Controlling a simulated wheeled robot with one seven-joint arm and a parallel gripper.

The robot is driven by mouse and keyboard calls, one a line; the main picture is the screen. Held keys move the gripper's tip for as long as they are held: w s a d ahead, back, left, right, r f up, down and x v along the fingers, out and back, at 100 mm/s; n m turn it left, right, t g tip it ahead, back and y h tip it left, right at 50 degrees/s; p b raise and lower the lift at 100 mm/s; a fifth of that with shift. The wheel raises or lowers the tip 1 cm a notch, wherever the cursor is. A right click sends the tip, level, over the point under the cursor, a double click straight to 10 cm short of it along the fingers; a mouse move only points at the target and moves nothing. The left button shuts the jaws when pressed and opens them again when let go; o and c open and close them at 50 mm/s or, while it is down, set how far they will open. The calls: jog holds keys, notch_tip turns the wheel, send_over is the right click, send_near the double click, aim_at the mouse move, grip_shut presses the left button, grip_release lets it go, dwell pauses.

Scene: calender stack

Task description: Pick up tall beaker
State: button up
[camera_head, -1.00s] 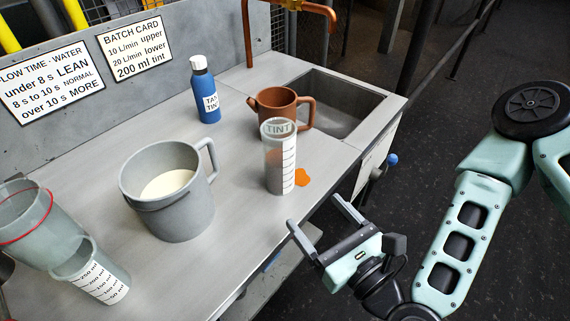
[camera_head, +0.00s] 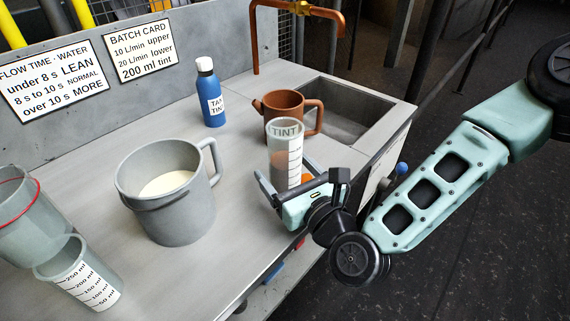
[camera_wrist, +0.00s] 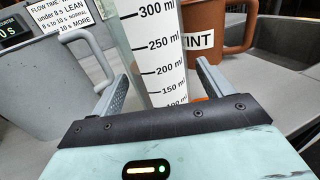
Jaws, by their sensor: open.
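The tall beaker (camera_head: 286,160) is clear with a white millilitre scale and stands upright on the bench. In the wrist view the beaker (camera_wrist: 155,45) rises between my fingers, its scale facing me. My gripper (camera_head: 283,178) is open low around the beaker in the head view, one finger on each side. In the wrist view my gripper (camera_wrist: 160,78) shows gaps beside the beaker; I see no firm contact. The beaker's lower part is hidden by my gripper.
A brown mug (camera_head: 275,104) labelled TINT stands close behind the beaker, before the sink (camera_head: 350,125). A grey jug (camera_head: 175,215) of white liquid stands left. A blue bottle (camera_head: 209,85) stands at the back. A shorter graduated beaker (camera_head: 60,262) is front left.

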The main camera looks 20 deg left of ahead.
jog(key=shift+x, duration=1.4)
jog(key=c, duration=1.2)
jog(key=shift+c, duration=0.2)
jog(key=shift+r, duration=0.2)
